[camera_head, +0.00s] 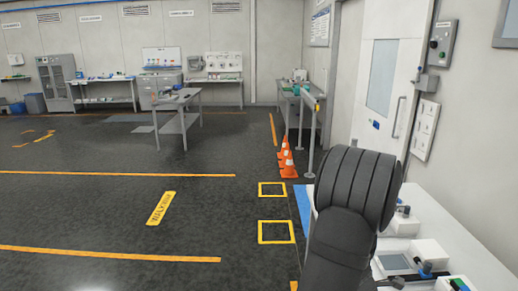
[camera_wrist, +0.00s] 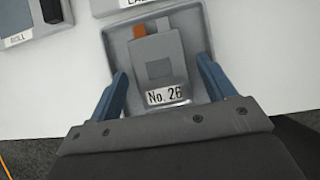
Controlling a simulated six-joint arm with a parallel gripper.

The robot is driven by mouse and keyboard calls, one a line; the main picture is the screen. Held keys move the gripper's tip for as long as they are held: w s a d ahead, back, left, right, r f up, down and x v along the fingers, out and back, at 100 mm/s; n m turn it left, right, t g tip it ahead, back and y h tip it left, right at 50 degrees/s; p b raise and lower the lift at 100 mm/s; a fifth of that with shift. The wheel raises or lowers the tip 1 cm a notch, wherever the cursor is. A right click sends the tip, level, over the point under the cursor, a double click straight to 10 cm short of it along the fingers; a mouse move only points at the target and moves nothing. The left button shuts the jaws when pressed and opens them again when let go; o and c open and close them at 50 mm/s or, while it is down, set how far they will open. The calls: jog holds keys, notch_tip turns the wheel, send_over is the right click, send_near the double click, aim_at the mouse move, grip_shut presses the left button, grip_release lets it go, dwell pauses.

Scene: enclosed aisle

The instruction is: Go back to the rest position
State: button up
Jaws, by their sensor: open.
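My gripper (camera_wrist: 163,72) shows in the wrist view with its two blue fingers spread apart. Between and below the fingers is a grey block labelled "No. 26" (camera_wrist: 158,72), with an orange tab at its top left. It sits in a shallow grey tray (camera_wrist: 118,35) on a white surface. The fingers stand to either side of the block with gaps; I cannot tell whether they touch the tray. In the head view my dark arm covers part of the white table at the lower right, and the gripper itself is hidden there.
The white table (camera_head: 455,240) holds several small devices. In the wrist view, a grey unit labelled "ROLL" (camera_wrist: 28,20) lies at upper left. A door (camera_head: 383,85) and wall boxes stand behind the table.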

jog(key=v, duration=1.2)
jog(key=x, duration=1.2)
jog(key=shift+f, duration=0.2)
notch_tip(320, 180, up, 4)
jog(key=shift+r, duration=0.15)
jog(key=s+d+r, duration=0.4)
jog(key=s+r, duration=0.3)
jog(key=s, duration=0.4)
jog(key=d, duration=1.2)
jog(key=shift+m, duration=0.3)
jog(key=w+f, duration=0.2)
jog(key=w, duration=0.1)
jog(key=w+a+f, duration=0.1)
jog(key=w+f, duration=0.1)
jog(key=w, duration=0.2)
jog(key=w+f, duration=0.2)
jog(key=w, duration=0.2)
jog(key=shift+a+f, duration=0.25)
jog(key=shift+a, duration=0.05)
jog(key=shift+w+f, duration=0.25)
jog(key=shift+f, duration=0.1)
jog(key=shift+r, duration=0.15)
